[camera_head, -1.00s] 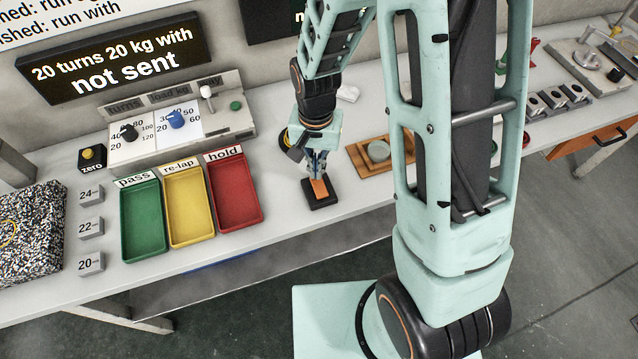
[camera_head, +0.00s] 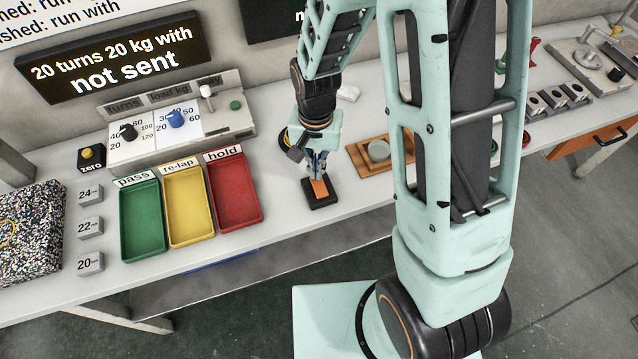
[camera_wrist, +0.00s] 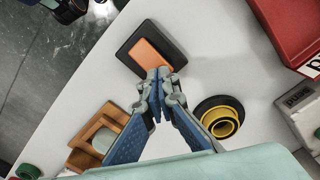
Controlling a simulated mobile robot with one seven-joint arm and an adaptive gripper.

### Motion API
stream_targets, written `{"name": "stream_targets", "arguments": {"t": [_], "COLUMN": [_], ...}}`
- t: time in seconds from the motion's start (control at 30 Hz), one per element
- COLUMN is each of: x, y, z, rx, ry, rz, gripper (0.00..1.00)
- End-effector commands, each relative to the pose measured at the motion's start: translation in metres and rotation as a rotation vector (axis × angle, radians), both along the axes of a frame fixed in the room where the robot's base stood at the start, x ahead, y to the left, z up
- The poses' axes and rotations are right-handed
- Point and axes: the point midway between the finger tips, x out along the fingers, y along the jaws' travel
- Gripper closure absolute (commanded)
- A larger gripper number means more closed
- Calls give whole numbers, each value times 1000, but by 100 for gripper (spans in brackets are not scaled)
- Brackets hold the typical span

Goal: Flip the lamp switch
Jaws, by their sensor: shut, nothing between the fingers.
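The lamp switch is an orange rocker (camera_head: 319,188) set in a black base (camera_head: 322,203) on the bench, right of the red tray. In the wrist view the orange rocker (camera_wrist: 151,58) and the black base (camera_wrist: 135,36) lie just beyond the fingertips. My gripper (camera_head: 316,176) points down at the switch from its far side. Its fingers are shut and empty, and in the wrist view the fingertips (camera_wrist: 158,75) are at the rocker's near edge. I cannot tell whether they touch it. Part of the rocker's near end is hidden by the fingertips.
The green (camera_head: 141,223), yellow (camera_head: 189,209) and red (camera_head: 234,192) trays stand left of the switch. A wooden holder with a round disc (camera_head: 378,151) lies to the right. A yellow and black round piece (camera_wrist: 220,122) sits close to the gripper. The bench's front edge is near the switch.

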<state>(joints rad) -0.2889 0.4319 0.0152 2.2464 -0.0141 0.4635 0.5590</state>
Motion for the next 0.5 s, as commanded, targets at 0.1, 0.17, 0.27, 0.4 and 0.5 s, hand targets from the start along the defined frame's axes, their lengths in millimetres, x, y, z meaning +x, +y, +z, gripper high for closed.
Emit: {"name": "stream_targets", "arguments": {"t": [0.1, 0.17, 0.27, 0.4, 0.5], "x": [0, 0, 0, 0, 0], "y": [0, 0, 0, 0, 0], "z": [-3, -4, -5, -7, -9], "rx": [0, 0, 0, 0, 0], "ry": [0, 0, 0, 0, 0], "rz": [0, 0, 0, 0, 0], "gripper": [100, 100, 100, 100, 100]}}
